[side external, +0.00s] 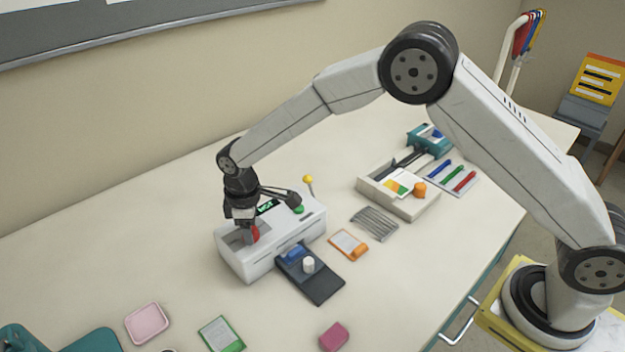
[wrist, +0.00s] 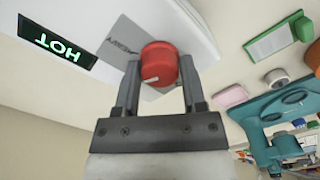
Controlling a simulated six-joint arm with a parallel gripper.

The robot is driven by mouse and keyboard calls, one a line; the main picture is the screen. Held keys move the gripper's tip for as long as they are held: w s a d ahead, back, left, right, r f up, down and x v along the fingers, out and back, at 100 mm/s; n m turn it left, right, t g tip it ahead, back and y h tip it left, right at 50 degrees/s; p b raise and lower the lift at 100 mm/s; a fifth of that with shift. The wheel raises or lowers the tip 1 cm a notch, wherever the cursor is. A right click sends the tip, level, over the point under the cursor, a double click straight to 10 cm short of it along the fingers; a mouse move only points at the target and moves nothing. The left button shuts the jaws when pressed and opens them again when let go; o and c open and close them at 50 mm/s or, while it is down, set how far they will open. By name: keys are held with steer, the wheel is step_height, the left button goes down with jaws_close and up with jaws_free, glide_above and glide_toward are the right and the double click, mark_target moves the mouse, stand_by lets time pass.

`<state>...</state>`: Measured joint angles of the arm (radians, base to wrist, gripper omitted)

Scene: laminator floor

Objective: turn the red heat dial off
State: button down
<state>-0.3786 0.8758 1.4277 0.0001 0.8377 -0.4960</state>
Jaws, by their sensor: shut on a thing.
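The red heat dial (wrist: 159,62) is a round knob with a short white mark on its face. It sits on the grey panel of the white laminator (side external: 262,258), and a bit of the dial (side external: 254,234) shows in the side view. My gripper (wrist: 160,75) has one finger on each side of the dial and is shut on it. In the side view my gripper (side external: 246,228) points down over the laminator's left end. A green display (wrist: 66,48) on the laminator reads HOT. The lettering beside the dial is too small to read surely.
The laminator also has a green button (side external: 299,209) and a yellow-knobbed lever (side external: 308,180). A dark tray (side external: 318,287) lies close in front of it. An orange-edged card (side external: 347,244) and an organizer (side external: 403,207) lie to the right. The table left of the laminator is clear.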

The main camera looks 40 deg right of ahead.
steer(key=shift+c, duration=0.8)
jaws_free()
steer(key=shift+r, duration=3.9)
steer(key=shift+d, duration=0.1)
steer(key=s+d+m+t, duration=0.2)
steer(key=s+d+m, duration=0.8)
steer(key=s+d, duration=0.9)
steer(key=s, duration=0.2)
steer(key=shift+s+d+t, duration=0.3)
steer(key=shift+s, duration=0.05)
